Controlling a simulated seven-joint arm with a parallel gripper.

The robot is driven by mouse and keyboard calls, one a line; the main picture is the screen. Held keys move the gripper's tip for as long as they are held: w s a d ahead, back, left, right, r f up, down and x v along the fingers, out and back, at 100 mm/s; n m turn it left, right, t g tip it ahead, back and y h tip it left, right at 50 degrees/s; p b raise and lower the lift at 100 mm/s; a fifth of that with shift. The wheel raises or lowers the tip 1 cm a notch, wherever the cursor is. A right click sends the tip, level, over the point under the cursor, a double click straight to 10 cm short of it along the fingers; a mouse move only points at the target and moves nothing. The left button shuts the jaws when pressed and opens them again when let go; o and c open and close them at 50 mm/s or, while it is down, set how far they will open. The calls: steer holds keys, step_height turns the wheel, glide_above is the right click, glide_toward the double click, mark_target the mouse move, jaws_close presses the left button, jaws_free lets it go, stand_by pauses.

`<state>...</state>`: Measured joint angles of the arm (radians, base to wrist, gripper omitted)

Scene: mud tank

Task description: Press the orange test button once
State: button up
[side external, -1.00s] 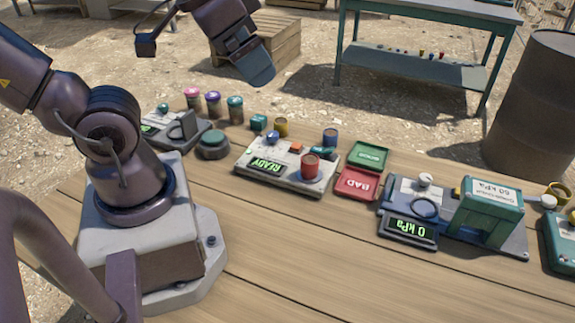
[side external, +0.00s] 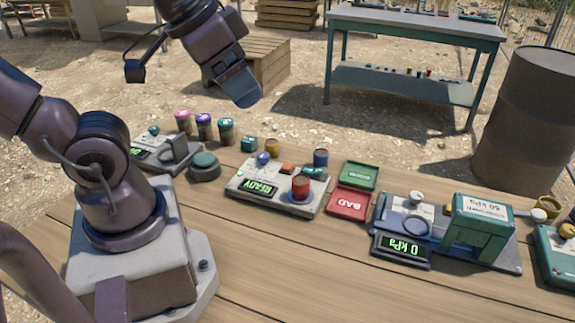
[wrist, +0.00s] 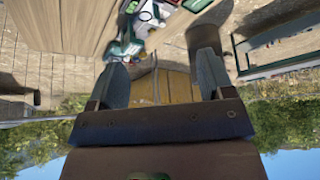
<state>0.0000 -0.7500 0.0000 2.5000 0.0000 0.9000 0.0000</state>
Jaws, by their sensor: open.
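The orange test button (side external: 287,169) is a small orange block on top of a light grey tester (side external: 240,182) whose green display reads READY. A red cup (side external: 301,187) stands on the tester in front and to the right of the button. My gripper (side external: 243,97) is above and behind the tester, well clear of the button. In the wrist view, my gripper (wrist: 163,80) shows two spread fingers with nothing between them. I cannot make out the button in the wrist view.
A green and a red BAD tray (side external: 348,204) lie right of the tester. Further right is a pressure unit (side external: 480,225) reading 0 kPa. Several capped jars (side external: 204,127) and a green-topped round button (side external: 205,166) stand left. The front tabletop (side external: 300,260) is clear.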

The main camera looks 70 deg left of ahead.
jaws_close()
stand_by(1.4)
